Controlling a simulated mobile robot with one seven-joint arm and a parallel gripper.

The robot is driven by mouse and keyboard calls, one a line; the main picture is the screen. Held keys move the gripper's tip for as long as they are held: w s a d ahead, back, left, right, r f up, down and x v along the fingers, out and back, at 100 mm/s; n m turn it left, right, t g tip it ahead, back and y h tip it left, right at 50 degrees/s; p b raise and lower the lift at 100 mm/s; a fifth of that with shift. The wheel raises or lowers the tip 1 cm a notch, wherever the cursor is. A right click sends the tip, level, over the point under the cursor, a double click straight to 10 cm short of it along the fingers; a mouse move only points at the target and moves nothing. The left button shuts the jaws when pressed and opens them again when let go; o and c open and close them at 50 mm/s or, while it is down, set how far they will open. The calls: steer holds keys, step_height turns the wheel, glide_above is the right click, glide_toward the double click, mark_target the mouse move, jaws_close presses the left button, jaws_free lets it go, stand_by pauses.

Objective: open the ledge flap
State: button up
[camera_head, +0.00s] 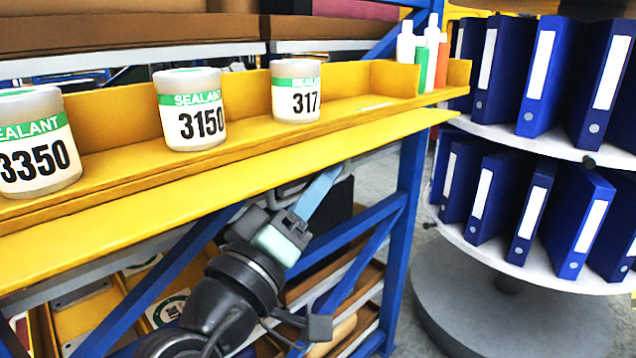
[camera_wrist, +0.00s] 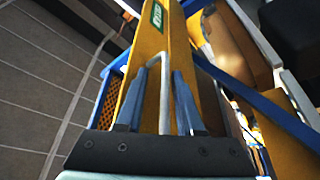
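The yellow ledge (camera_head: 365,104) runs across the head view and carries white sealant cans. A long yellow panel (camera_head: 240,155), which looks like the flap, slopes out along its front. My gripper (camera_head: 326,182) is under this panel, near its right part, with light blue fingers pointing up. In the wrist view my gripper (camera_wrist: 160,75) has its two fingers apart. A yellow panel (camera_wrist: 150,45) with a green label shows between and beyond them. I cannot tell whether the fingers touch anything.
Sealant cans (camera_head: 191,112) and small bottles (camera_head: 420,60) stand on the ledge. A blue rack post (camera_head: 408,200) and diagonal braces are close to my arm. A round stand with blue binders (camera_head: 540,75) is on the right. Lower shelves hold bins.

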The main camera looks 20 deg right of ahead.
steer(key=shift+s+r, duration=0.1)
steer(key=shift+r, duration=0.05)
steer(key=b+v, duration=0.1)
steer(key=v, duration=1.2)
steer(key=shift+c, duration=0.2)
